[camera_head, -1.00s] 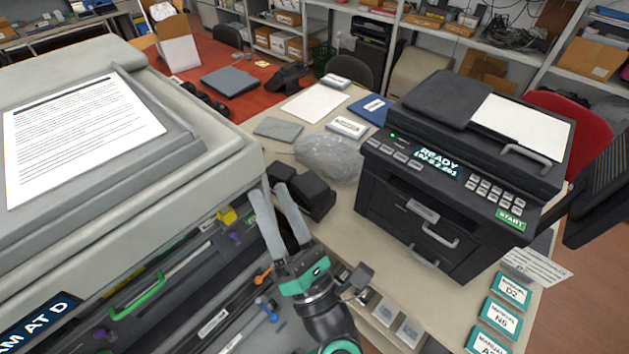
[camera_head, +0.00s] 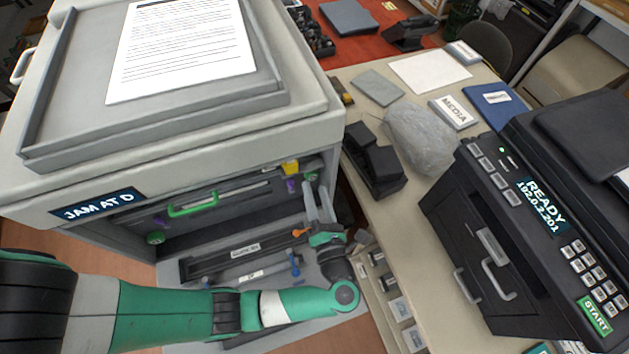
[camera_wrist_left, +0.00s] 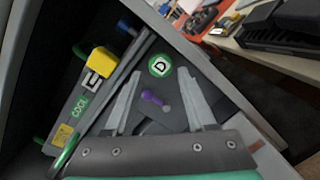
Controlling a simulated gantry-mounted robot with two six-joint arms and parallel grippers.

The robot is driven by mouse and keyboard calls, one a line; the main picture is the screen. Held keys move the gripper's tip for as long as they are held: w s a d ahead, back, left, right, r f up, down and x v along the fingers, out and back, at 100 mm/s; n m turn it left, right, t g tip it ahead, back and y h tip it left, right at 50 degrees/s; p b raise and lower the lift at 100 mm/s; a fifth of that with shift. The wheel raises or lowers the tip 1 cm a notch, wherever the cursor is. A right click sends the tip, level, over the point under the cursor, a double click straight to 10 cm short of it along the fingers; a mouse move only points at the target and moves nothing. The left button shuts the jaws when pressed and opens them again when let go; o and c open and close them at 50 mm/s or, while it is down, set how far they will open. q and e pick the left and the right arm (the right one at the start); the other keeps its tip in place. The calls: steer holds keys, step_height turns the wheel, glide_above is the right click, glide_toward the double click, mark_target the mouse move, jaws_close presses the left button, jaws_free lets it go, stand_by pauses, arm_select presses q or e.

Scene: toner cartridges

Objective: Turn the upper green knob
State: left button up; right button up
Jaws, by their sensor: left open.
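A round green knob marked "D" (camera_wrist_left: 161,65) sits on the dark panel inside the open machine. In the head view a green knob (camera_head: 311,177) shows at the upper right of the opening, just beyond my left fingertips. A second green knob (camera_head: 155,238) sits lower, at the left of the opening. My left gripper (camera_head: 317,188) is open and empty; in the left wrist view its fingers (camera_wrist_left: 159,76) point toward the "D" knob, one on each side in the picture. Whether they touch it cannot be told. My right gripper is not in view.
A purple lever (camera_wrist_left: 154,99) shows between my fingers, and a yellow block (camera_wrist_left: 102,60) is to their left. The machine shows "JAM AT D" (camera_head: 98,205). The table with a black printer (camera_head: 500,220) stands at the right.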

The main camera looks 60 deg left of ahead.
mark_target(311, 173)
arm_select(q)
steer(key=shift+x, duration=1.4)
jaws_close()
steer(key=shift+r, duration=0.1)
steer(key=m+p, duration=0.2)
steer(key=m, duration=0.1)
steer(key=shift+r+p, duration=0.15)
steer(key=shift+p, duration=0.15)
steer(key=shift+w+m+g+h+p, duration=0.1)
steer(key=shift+m+g+h+p, duration=0.2)
steer(key=shift+m+p, duration=1.05)
steer(key=shift+m+b, duration=0.4)
steer(key=shift+m, duration=0.15)
jaws_free()
